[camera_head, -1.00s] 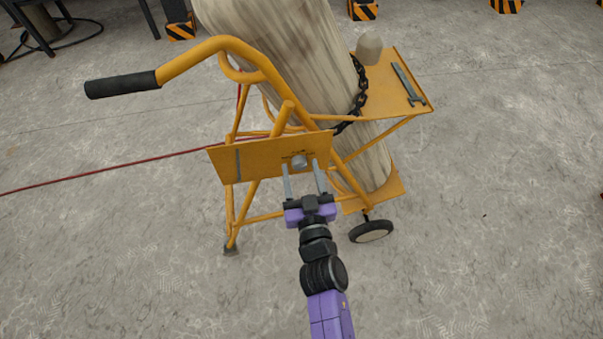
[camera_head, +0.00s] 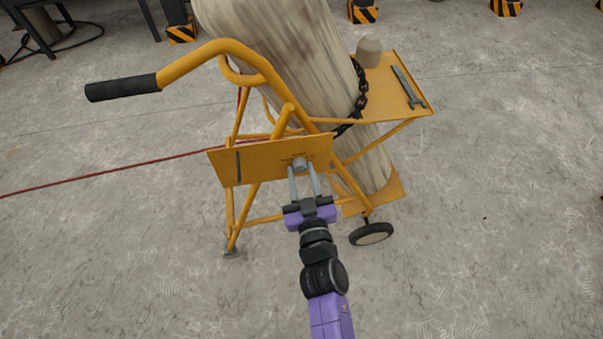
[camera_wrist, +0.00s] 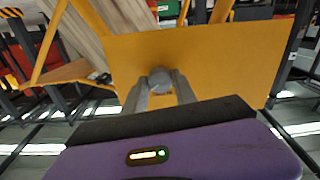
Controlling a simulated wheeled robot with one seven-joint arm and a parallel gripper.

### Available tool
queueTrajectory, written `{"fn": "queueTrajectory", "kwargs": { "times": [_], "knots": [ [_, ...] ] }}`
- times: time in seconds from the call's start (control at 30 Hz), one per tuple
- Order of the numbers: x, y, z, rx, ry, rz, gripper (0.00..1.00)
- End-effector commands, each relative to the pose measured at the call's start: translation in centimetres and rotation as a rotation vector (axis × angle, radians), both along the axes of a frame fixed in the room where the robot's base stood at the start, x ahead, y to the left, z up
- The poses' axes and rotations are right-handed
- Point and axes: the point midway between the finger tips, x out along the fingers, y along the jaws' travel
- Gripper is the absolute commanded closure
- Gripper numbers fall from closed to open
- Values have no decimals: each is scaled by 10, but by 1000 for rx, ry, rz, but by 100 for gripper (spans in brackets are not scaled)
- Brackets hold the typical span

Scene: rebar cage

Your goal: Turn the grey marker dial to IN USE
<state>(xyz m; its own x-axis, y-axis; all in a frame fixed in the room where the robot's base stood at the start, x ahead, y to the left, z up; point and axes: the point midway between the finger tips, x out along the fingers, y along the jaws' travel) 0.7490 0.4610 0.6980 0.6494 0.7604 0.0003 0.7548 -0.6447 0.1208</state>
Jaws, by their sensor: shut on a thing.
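The grey marker dial (camera_head: 299,163) sits on the right part of the yellow plate (camera_head: 265,165) on the cylinder cart. In the wrist view the dial (camera_wrist: 160,80) is a round grey knob between my fingertips, in front of the yellow plate (camera_wrist: 225,60). My gripper (camera_head: 303,170) is shut on the dial, one finger on each side; my gripper also shows in the wrist view (camera_wrist: 160,88). Small dark marks surround the dial, too small to read, so I cannot tell which position it points to.
The yellow cart (camera_head: 215,45) holds a tall worn cylinder (camera_head: 300,50) with a black chain (camera_head: 359,90). A wrench (camera_head: 409,87) lies on its shelf. A red hose (camera_head: 100,178) runs along the floor to the left. The floor around the cart is clear.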

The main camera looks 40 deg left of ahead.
Motion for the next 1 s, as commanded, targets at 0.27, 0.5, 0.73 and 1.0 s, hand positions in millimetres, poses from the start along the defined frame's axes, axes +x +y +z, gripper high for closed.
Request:
{"fn": "queueTrajectory", "kwargs": {
  "times": [0.27,0.5,0.73,1.0],
  "knots": [
    [0,0,-1,-152,-176,1,100],
    [0,-1,-1,-301,-352,1,100],
    [0,-1,-1,-430,-502,1,100],
    [0,-1,-1,-540,-629,0,100]
  ]
}}
